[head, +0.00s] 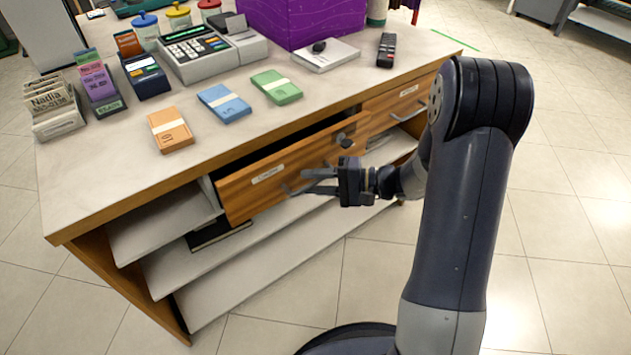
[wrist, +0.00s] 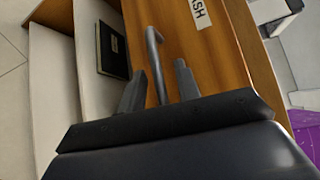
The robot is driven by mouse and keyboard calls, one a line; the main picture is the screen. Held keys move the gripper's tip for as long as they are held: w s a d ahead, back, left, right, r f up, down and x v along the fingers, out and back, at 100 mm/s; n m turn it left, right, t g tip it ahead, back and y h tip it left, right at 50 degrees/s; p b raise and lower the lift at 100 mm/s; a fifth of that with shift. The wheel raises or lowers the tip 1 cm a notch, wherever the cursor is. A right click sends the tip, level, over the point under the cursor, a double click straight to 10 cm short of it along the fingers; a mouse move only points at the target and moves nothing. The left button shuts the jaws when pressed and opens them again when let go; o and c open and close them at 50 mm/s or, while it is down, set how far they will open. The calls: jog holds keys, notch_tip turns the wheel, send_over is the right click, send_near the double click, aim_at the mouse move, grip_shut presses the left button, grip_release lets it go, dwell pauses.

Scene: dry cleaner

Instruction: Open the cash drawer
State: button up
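The cash drawer (head: 290,170) has a wooden front with a white label, which reads "ASH" in the wrist view (wrist: 200,14). It stands partly out from the counter, with a dark gap above its front. Its grey bar handle (wrist: 154,50) runs between my gripper's fingers in the wrist view. My gripper (head: 312,182) is in front of the drawer's right half, and its fingers (wrist: 160,88) are apart on either side of the handle, with gaps visible. Part of the handle is hidden behind my gripper in the head view.
A second drawer (head: 400,103) with its own handle is to the right. Open shelves (head: 235,265) lie below, with a dark book-like item (wrist: 112,48) on one. The counter top (head: 120,190) carries a register (head: 205,55), card stacks and a purple box (head: 300,18). The floor in front is clear.

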grip_shut()
dwell(0.6)
